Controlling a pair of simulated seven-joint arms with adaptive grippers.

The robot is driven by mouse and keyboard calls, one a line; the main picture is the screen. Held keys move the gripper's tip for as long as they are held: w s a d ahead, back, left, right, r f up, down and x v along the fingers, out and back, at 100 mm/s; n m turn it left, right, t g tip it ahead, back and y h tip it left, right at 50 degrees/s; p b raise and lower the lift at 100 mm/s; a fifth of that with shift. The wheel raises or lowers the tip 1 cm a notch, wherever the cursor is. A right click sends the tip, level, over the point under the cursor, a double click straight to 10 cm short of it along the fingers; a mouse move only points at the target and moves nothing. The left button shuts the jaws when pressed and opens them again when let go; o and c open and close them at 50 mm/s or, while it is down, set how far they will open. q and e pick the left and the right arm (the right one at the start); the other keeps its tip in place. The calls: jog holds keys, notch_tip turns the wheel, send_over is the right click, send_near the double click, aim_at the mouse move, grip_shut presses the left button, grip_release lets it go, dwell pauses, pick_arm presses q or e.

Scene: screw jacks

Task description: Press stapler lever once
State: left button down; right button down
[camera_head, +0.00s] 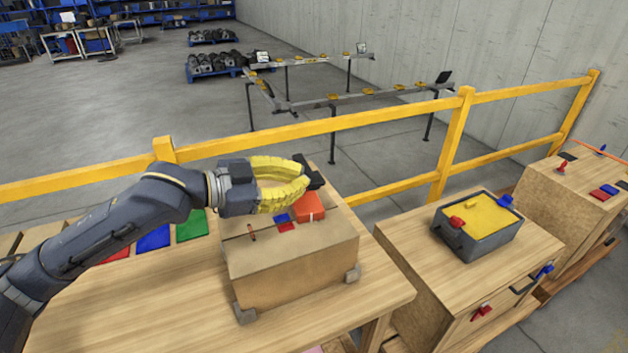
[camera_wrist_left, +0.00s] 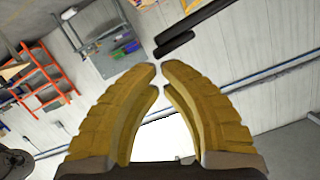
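A black stapler-like object (camera_head: 312,178) stands at the back right of the cardboard-coloured box (camera_head: 290,262) on the wooden table. Its lever and base cannot be told apart clearly in the head view. My left gripper (camera_head: 304,178) reaches in from the left with its yellow fingers right beside the black object; contact cannot be told. In the left wrist view, the fingertips (camera_wrist_left: 158,68) nearly meet, with nothing between them. Dark bars (camera_wrist_left: 205,25), probably parts of the black object, show just beyond the tips. My right gripper is in neither view.
An orange block (camera_head: 309,206) and small blue and red pieces lie on the box below my fingers. Green (camera_head: 191,226) and blue (camera_head: 153,238) panels lie left. A yellow railing (camera_head: 400,112) runs behind. A grey bin (camera_head: 474,239) stands on the right bench.

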pick_arm(q)
jog(key=shift+v, duration=2.2)
